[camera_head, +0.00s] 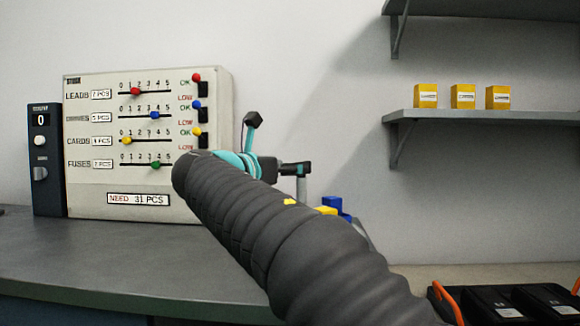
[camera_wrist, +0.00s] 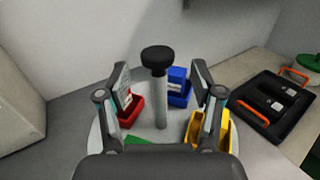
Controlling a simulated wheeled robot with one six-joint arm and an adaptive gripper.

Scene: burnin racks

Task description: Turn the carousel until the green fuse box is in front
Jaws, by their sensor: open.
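The carousel is a pale round plate (camera_wrist: 103,143) with a grey post (camera_wrist: 160,105) and black knob (camera_wrist: 157,53) in its middle. My gripper (camera_wrist: 160,82) is open, its fingers on either side of the post with gaps between. On the plate are a red box (camera_wrist: 134,108) at left, a blue box (camera_wrist: 178,88) at back right and a yellow box (camera_wrist: 223,130) at right. A green strip (camera_wrist: 138,140), apparently the green fuse box, shows at the lower edge, mostly hidden by my gripper. In the head view my arm covers most of the carousel; blue (camera_head: 333,203) and yellow (camera_head: 327,210) parts show.
A panel with coloured sliders (camera_head: 150,185) and a dark counter unit (camera_head: 41,150) stand on the bench (camera_head: 120,265) at left. A black tray with orange handles (camera_wrist: 262,102) lies right of the carousel. Yellow boxes (camera_head: 463,96) sit on a wall shelf (camera_head: 500,115).

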